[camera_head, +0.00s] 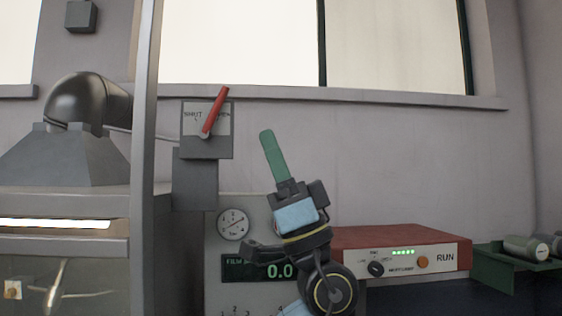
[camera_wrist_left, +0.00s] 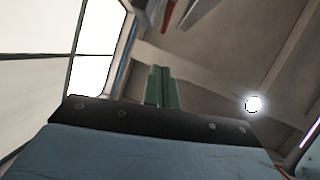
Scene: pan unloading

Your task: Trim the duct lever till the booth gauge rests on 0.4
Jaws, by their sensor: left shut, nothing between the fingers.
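The red duct lever (camera_head: 216,108) stands on a grey box (camera_head: 206,150) whose plate is marked SHUT on the left. The lever leans right of upright and its tip covers part of the right-hand word. A round dial gauge (camera_head: 232,224) sits below on a grey panel; its needle is too small to read. My left gripper (camera_head: 269,145) is shut and empty, its green fingers pointing up, right of the lever and apart from it in the picture. The fingers also show in the left wrist view (camera_wrist_left: 161,88), with a red piece (camera_wrist_left: 168,14) beyond. My right gripper is out of view.
A display (camera_head: 270,269) marked FILM reads 0.0, partly hidden by my left arm. A red-topped box (camera_head: 402,240) marked RUN stands right of the arm. A grey post (camera_head: 146,110) and duct hood (camera_head: 68,155) are left of the lever. A green tray (camera_head: 498,262) holds cylinders.

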